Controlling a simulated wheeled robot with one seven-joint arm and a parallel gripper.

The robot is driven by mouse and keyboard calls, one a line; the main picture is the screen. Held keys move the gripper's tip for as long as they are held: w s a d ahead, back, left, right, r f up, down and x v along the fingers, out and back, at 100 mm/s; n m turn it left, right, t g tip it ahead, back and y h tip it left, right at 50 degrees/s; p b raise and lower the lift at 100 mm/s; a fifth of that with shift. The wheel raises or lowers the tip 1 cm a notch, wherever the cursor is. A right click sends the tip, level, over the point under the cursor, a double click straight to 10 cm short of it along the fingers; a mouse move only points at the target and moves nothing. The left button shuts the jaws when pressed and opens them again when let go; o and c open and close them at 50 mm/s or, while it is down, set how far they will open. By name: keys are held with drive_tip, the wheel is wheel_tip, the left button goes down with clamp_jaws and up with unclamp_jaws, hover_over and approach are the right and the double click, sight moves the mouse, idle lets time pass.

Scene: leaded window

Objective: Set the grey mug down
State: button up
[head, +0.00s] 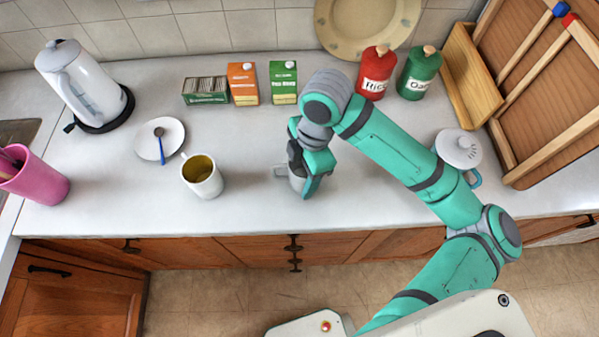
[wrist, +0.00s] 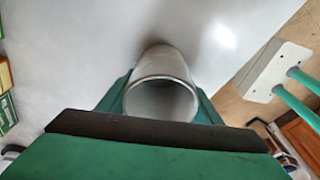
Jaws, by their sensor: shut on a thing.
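The grey mug (head: 297,183) is at the middle of the white counter in the head view, mostly hidden behind my gripper (head: 309,180). Its handle points left. In the wrist view the grey mug (wrist: 160,98) shows its open round rim between the green fingers of my gripper (wrist: 160,105). The gripper is shut on the mug. The mug looks empty inside. Whether its base touches the counter or is a little above it I cannot tell.
A white mug (head: 202,177) with yellowish contents stands to the left. Behind it are a saucer with a blue spoon (head: 160,140), a kettle (head: 75,85) and tea boxes (head: 243,84). The counter's front edge is close.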

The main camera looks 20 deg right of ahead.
drive_tip(key=shift+s+a+f, duration=0.1)
drive_tip(key=shift+s+f, duration=0.05)
drive_tip(key=shift+f, duration=0.15)
drive_tip(key=o, duration=1.5)
drive_tip(key=shift+r, duration=0.1)
drive_tip(key=r, duration=0.4)
drive_tip(key=d+r, duration=0.1)
drive_tip(key=r, duration=0.2)
drive_tip(key=d+r, duration=0.1)
drive_tip(key=r, duration=0.3)
drive_tip(key=shift+r, duration=0.35)
